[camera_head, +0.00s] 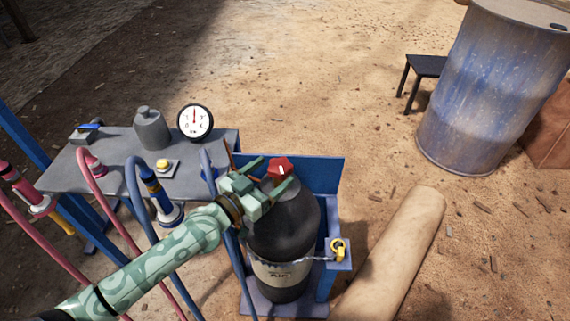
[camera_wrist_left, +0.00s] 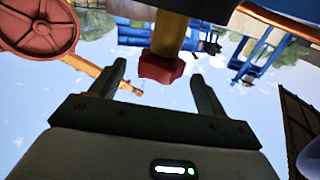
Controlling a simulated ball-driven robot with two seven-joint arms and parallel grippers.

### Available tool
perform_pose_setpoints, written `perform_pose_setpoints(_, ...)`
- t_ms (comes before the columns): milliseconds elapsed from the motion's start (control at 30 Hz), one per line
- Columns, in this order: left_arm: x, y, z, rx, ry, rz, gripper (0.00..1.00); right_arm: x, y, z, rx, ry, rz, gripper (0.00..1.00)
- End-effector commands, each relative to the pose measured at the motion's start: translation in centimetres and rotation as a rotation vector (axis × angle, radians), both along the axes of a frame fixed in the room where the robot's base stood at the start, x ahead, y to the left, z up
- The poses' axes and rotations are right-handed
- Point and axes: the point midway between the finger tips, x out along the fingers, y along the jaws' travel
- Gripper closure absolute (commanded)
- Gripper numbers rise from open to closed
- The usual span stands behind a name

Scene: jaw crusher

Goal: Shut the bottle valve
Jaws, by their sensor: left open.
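The dark gas bottle (camera_head: 284,222) stands upright in a blue holder (camera_head: 335,172). Its red valve knob (camera_head: 281,167) is on top. My left gripper (camera_head: 273,173) reaches in from the left at the height of the knob, its two fingers spread on either side of it. In the left wrist view the red knob (camera_wrist_left: 160,70) shows between the open fingertips (camera_wrist_left: 158,74), with a gap on each side. Neither finger appears to touch it. The bottle's body is partly hidden by my gripper in the head view. My right gripper is not in view.
A grey table (camera_head: 198,182) at the left carries a pressure gauge (camera_head: 195,122), a grey canister (camera_head: 152,128) and a yellow button (camera_head: 162,164). Red and blue hoses hang in front. A chain with a yellow padlock (camera_head: 339,248) crosses the bottle. A blue barrel (camera_head: 490,95) stands at the right.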

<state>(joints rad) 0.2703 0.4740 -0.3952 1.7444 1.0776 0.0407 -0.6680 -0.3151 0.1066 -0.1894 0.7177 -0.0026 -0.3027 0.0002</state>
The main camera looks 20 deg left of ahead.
Motion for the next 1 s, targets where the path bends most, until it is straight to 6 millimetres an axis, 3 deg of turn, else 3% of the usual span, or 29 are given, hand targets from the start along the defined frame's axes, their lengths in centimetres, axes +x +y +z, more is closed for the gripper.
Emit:
perform_pose_setpoints(100,2.3,-1.0,-0.2,-0.003,0.000,0.002,0.25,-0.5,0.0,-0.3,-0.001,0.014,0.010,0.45)
perform_pose_setpoints(233,3.9,-1.6,-0.1,-0.003,0.001,0.002,0.25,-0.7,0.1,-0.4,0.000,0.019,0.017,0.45)
perform_pose_setpoints(633,4.8,-2.0,0.0,-0.001,0.001,0.001,0.25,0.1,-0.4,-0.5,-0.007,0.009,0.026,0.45)
perform_pose_setpoints(667,4.7,-2.0,0.0,-0.001,0.001,0.001,0.30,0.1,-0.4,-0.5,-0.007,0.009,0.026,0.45)
perform_pose_setpoints(800,4.7,-2.0,0.0,-0.001,0.001,0.001,0.69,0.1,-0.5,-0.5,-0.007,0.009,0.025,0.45)
perform_pose_setpoints(1000,4.8,-1.9,-0.2,0.001,-0.002,-0.012,0.69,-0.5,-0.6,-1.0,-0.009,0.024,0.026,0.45)
